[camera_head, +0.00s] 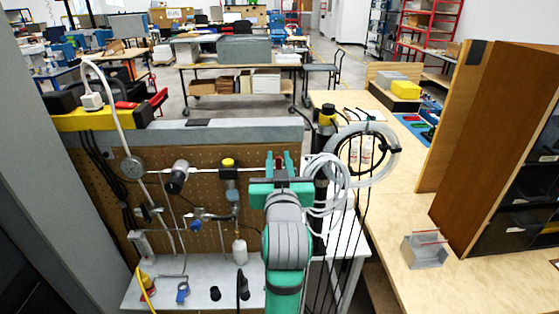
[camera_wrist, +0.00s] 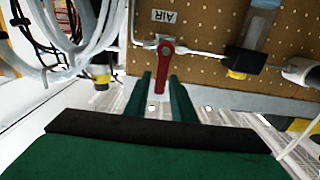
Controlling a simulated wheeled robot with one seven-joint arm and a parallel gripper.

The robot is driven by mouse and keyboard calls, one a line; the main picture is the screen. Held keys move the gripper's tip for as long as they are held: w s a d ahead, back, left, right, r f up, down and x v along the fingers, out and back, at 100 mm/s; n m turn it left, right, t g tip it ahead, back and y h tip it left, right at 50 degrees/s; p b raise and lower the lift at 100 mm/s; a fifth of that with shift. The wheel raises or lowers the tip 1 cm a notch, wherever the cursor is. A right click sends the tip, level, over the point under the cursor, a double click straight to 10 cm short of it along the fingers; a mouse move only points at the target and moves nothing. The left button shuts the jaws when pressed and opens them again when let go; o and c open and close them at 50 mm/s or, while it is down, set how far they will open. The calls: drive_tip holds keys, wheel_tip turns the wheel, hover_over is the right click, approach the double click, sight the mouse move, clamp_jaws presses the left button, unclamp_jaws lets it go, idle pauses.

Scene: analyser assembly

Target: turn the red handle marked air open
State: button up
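The red handle (camera_wrist: 164,62) is mounted on a pipe valve on the brown pegboard (camera_wrist: 205,40). An upside-down white AIR label (camera_wrist: 164,16) is above it in the wrist view. The handle points down in that view, its free end between my gripper's (camera_wrist: 160,78) two green fingers. Gaps show on both sides of the handle, so my gripper is open and not clamped on it. I cannot tell whether one finger touches it. In the head view my gripper (camera_head: 278,161) is at the pegboard's right end, and my arm hides most of the handle.
Coiled pale hoses (camera_head: 325,185) hang just right of my gripper in the head view. A yellow-capped regulator (camera_head: 229,172) and a bottle (camera_head: 240,250) are to the left. A wooden bench (camera_head: 410,270) with a small metal bracket (camera_head: 427,250) stands at the right.

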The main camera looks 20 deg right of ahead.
clamp_jaws()
drive_tip(key=shift+w+a+n, duration=0.1)
drive_tip(key=shift+a+n, duration=0.1)
drive_tip(key=shift+n, duration=0.1)
drive_tip(key=a+n, duration=0.1)
drive_tip(key=n, duration=0.2)
drive_tip(key=a+f+n, duration=0.1)
drive_tip(key=n, duration=0.3)
drive_tip(key=w+a+f+n, duration=0.1)
drive_tip(key=n, duration=0.2)
drive_tip(key=shift+a+f, duration=0.1)
drive_tip(key=shift+a, duration=0.3)
drive_tip(key=shift+f+n, duration=0.2)
drive_tip(key=shift+n, duration=0.5)
drive_tip(key=shift+a, duration=0.1)
drive_tip(key=shift+o, duration=1.8)
unclamp_jaws()
